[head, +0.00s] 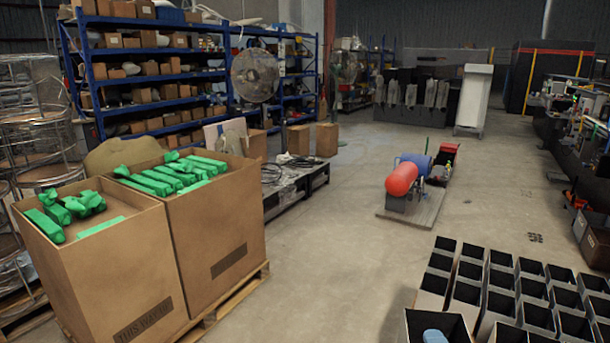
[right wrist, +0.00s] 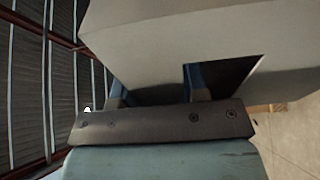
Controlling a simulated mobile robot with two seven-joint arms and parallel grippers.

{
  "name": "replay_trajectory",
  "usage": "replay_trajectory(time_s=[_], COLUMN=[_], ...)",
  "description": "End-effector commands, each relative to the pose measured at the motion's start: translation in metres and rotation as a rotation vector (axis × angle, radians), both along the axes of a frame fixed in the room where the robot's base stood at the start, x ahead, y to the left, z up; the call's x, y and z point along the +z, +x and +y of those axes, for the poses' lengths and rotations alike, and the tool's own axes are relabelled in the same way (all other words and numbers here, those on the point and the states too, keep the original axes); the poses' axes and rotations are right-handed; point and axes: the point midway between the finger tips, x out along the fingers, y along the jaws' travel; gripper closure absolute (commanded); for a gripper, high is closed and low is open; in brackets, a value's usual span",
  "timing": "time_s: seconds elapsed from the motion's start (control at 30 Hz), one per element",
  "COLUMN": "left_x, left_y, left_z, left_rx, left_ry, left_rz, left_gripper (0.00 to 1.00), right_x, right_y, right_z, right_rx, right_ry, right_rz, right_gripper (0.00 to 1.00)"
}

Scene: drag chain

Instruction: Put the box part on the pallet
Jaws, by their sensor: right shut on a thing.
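The box part (right wrist: 190,45) is pale grey outside with a dark inside, and it fills the upper right wrist view. My right gripper (right wrist: 155,95) is shut on it; the fingertips are partly hidden against the box. In the head view an open dark-lined box (head: 452,322) stands out larger and nearer at the bottom edge, with a pale blue rounded piece in front of it, probably my right gripper. A wooden pallet (head: 228,305) shows at the lower left under two cardboard cartons. My left gripper is not in view.
Several similar open boxes (head: 525,290) stand in rows at the lower right. The cartons (head: 225,225) hold green parts (head: 170,178). A low platform (head: 408,208) with a red tank (head: 402,178) stands mid-floor. The concrete floor between cartons and boxes is clear.

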Motion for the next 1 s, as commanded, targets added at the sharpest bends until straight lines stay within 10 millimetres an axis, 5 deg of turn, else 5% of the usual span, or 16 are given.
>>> replay_trajectory(time_s=[0.03,0.5,0.73,1.0], left_x=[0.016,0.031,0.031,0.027], left_y=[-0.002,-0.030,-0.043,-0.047], left_z=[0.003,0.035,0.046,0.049], left_rx=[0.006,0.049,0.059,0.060], left_ry=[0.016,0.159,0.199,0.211], left_rz=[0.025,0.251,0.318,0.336], left_gripper=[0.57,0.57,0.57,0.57], right_x=[0.028,0.137,0.164,0.167], right_y=[-0.004,-0.038,-0.048,-0.050], right_z=[0.000,-0.002,-0.003,-0.003], right_rx=[-0.001,-0.004,-0.007,-0.008], right_ry=[0.001,-0.003,-0.007,-0.008], right_rz=[-0.001,0.001,0.000,0.002], right_gripper=[1.00,1.00,1.00,1.00])
